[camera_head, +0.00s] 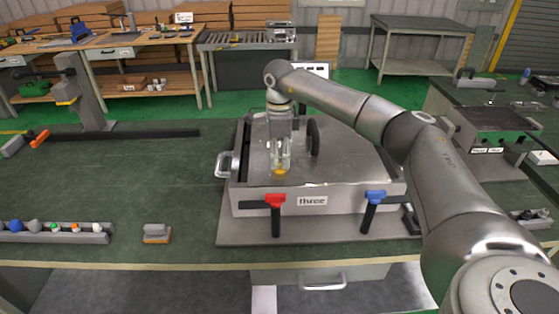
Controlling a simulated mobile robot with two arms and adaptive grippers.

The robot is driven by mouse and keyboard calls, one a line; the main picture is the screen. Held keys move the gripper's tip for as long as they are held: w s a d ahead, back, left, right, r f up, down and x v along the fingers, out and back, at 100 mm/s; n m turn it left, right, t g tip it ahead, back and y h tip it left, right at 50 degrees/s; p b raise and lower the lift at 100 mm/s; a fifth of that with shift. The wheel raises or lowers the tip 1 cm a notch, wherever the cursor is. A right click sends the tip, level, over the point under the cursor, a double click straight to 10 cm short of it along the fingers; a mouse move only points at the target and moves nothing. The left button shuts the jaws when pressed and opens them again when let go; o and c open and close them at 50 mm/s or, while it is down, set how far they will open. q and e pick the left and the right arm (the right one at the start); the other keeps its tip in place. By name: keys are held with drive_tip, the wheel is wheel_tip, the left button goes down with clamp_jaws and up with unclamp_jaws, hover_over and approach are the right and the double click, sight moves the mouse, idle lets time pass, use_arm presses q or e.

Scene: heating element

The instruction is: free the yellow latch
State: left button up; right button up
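The metal box labelled "three" (222,196) stands on the green-topped workbench in the middle of the head view. A small yellow part, which looks like the yellow latch (281,172), shows on the box's top face. My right arm reaches in from the right, and its gripper (281,162) points down directly over the yellow part. The fingertips are at or just above it; I cannot tell whether they touch it or whether they are open or shut. A red latch (275,200) and a blue latch (375,197) with dark handles are on the box's front. My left gripper is out of view.
A dark round handle (314,138) stands up on the lid beside my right gripper. A metal side handle (223,165) sticks out at the left. A small orange-and-grey block (157,233) and a tray of coloured knobs (60,238) lie left. The bench between is clear.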

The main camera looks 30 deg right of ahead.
wheel_tip(320, 180, up, 10)
idle(0.3)
drive_tip(key=shift+a+f, duration=0.1)
drive_tip(key=shift+f, duration=0.05)
